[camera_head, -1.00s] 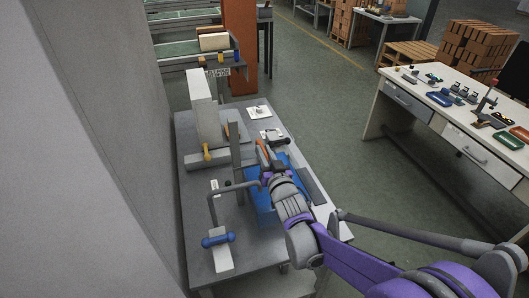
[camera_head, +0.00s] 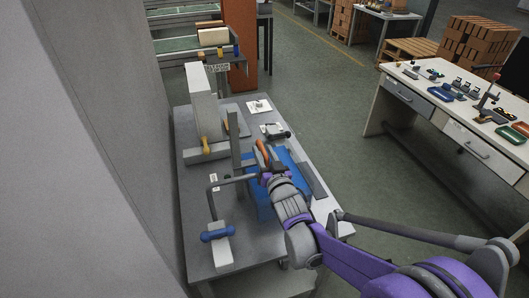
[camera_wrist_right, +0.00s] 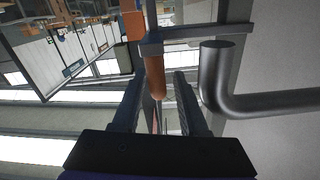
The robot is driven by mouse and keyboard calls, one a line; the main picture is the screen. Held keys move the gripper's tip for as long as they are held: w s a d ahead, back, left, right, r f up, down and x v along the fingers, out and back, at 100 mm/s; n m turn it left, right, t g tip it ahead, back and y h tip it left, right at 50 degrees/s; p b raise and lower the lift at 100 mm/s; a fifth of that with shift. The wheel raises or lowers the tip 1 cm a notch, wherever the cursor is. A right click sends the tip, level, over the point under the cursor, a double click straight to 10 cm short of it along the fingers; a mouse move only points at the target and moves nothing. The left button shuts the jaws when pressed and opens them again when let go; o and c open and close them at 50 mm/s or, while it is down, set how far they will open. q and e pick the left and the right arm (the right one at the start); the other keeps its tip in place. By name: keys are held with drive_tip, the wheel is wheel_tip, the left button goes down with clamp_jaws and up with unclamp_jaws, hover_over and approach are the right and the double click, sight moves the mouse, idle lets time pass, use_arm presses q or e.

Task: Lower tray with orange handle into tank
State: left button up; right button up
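The orange handle (camera_head: 262,153) stands over the blue tank (camera_head: 264,206) on the grey table. In the right wrist view the orange handle (camera_wrist_right: 155,78) lies between my right gripper's fingertips. My right gripper (camera_wrist_right: 159,80) is open around it, with a visible gap on the right side of the handle. In the head view my right gripper (camera_head: 269,168) sits at the near end of the handle. The tray under the handle is mostly hidden by my gripper and wrist. My left gripper is not in view.
A bent grey pipe (camera_head: 212,197) with a blue grip (camera_head: 217,233) is left of the tank; the pipe (camera_wrist_right: 270,103) is close to my right gripper. A tall grey block (camera_head: 203,104) and yellow-handled lever (camera_head: 206,146) stand behind. A white workbench (camera_head: 417,107) is right.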

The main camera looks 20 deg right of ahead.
drive_tip(key=shift+o, duration=0.2)
drive_tip(key=shift+s, duration=0.1)
drive_tip(key=s, duration=1)
drive_tip(key=shift+s+d, duration=0.2)
drive_tip(key=shift+s, duration=0.1)
drive_tip(key=s+f+g+p, duration=0.1)
drive_tip(key=s+f+g, duration=0.1)
drive_tip(key=s+g, duration=0.2)
drive_tip(key=s+f+n+g+p, duration=0.1)
drive_tip(key=s+f+g, duration=0.2)
drive_tip(key=s, duration=0.8)
drive_tip(key=s+f+g+p, duration=0.2)
drive_tip(key=s+g, duration=0.3)
drive_tip(key=s, duration=0.2)
drive_tip(key=shift+s+f+n+g+h, duration=0.3)
drive_tip(key=shift+s+f+n, duration=0.1)
